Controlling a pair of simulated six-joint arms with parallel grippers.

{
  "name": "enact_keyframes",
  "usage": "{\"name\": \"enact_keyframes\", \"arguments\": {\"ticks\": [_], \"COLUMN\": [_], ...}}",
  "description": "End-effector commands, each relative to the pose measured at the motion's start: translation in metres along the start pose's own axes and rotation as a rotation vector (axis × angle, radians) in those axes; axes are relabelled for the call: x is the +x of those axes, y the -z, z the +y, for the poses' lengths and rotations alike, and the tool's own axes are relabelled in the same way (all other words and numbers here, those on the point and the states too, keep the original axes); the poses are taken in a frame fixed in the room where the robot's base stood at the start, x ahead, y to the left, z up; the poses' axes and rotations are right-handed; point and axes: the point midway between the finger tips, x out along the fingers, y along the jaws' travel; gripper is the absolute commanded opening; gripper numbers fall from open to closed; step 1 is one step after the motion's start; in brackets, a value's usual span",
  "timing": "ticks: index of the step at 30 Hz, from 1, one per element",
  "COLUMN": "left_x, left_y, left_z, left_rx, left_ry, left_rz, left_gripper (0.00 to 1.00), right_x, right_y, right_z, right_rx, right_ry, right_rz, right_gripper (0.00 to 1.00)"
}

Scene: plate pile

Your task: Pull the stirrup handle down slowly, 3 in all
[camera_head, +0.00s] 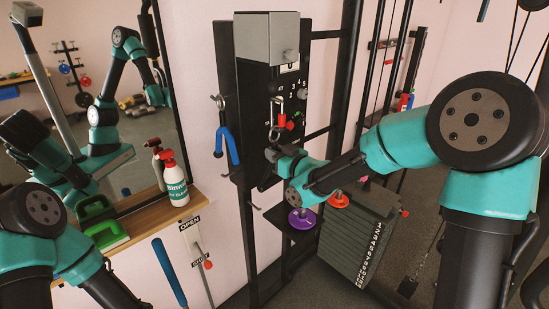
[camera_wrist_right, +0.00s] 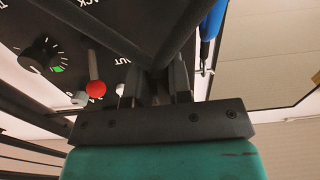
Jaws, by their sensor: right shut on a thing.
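My right gripper (camera_head: 270,157) is in front of the black panel of the cable station, just below a metal clip (camera_head: 275,112). In the right wrist view the gripper's jaws (camera_wrist_right: 166,88) are shut on the black stirrup handle, whose slanting side bars (camera_wrist_right: 182,42) run up and apart from the jaws. In the head view the handle is mostly hidden by my gripper and wrist. My left arm enters at the lower left, and its gripper is outside the picture.
A blue-armed attachment (camera_head: 226,143) hangs on a hook left of the panel. A weight stack (camera_head: 362,240) stands below my right forearm. A wooden shelf (camera_head: 146,212) at left holds a spray bottle (camera_head: 175,180) and a green brush (camera_head: 104,235), beneath a mirror.

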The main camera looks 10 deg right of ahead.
Motion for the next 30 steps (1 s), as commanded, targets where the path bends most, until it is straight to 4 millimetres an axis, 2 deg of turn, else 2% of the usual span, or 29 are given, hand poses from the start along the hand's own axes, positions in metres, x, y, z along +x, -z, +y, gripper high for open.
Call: {"name": "enact_keyframes", "arguments": {"ticks": [11, 22, 30], "left_x": [0.0, 0.0, 0.0], "left_y": [0.0, 0.0, 0.0], "left_z": [0.0, 0.0, 0.0], "left_rx": [0.0, 0.0, 0.0], "left_ry": [0.0, 0.0, 0.0], "left_rz": [0.0, 0.0, 0.0], "left_gripper": [0.45, 0.45, 0.45], "right_x": [0.0, 0.0, 0.0], "right_y": [-0.001, 0.02, 0.022], "right_z": [0.0, -0.001, -0.001], "right_rx": [0.003, 0.001, 0.002], "right_ry": [0.0, 0.0, 0.001], "right_rz": [-0.007, -0.005, -0.007], "right_gripper": [0.0, 0.0, 0.0]}}
